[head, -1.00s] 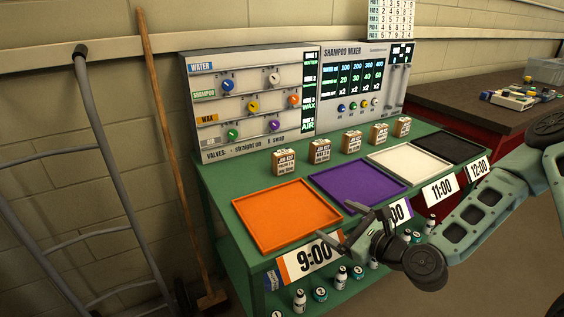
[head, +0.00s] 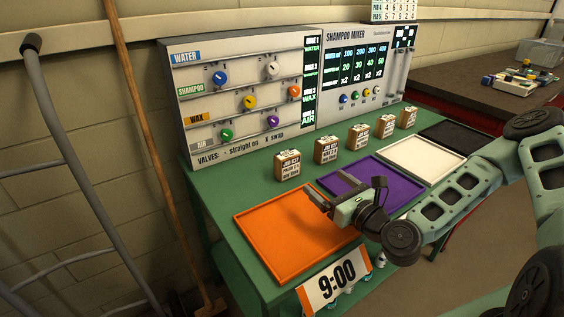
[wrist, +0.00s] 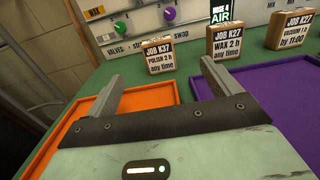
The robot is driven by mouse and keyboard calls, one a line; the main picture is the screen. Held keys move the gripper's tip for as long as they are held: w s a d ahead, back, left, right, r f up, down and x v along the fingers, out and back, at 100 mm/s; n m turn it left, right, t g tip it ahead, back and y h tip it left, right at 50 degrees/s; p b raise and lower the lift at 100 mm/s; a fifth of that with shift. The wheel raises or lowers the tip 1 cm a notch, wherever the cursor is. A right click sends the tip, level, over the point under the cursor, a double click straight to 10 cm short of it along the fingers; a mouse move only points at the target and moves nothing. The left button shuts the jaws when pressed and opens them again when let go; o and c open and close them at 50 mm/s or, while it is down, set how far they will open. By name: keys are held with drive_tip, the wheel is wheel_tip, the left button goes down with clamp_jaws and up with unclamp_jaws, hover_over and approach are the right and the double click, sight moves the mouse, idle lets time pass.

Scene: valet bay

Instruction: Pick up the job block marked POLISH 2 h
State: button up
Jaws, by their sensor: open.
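My gripper (head: 318,203) is open and empty, above the right part of the orange tray and in front of the blocks. In the wrist view my gripper's fingers (wrist: 165,88) point toward the row, apart from the POLISH block. The WAX 2 h block (wrist: 227,38) stands just right of it.
Several job blocks stand in a row. A purple tray (head: 401,188), a white tray (head: 447,150) and a black tray line the bench front. The valve panel (head: 180,125) and shampoo mixer (head: 336,110) stand behind the blocks. A 9:00 sign (head: 338,280) hangs in front.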

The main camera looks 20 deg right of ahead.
sight(291, 158)
drive_tip(key=shift+w+a+f+b, duration=0.15)
drive_tip(key=shift+w+f+b, duration=0.35)
drive_tip(key=shift+b, duration=0.65)
drive_tip(key=b+x, duration=0.3)
drive_tip(key=b, duration=0.2)
drive_tip(key=shift+w+a+r, duration=0.15)
drive_tip(key=shift+w+r, duration=0.05)
drive_tip(key=shift+w, duration=0.15)
drive_tip(key=x, duration=0.6)
drive_tip(key=shift+a+r+p, duration=0.1)
drive_tip(key=shift+r+p, duration=0.2)
drive_tip(key=shift+p, duration=0.1)
drive_tip(key=shift+a+x, duration=0.15)
drive_tip(key=shift+x, duration=1.4)
drive_tip(key=shift+a+x, duration=0.15)
drive_tip(key=shift+x, duration=1.4)
drive_tip(key=c, duration=1.1)
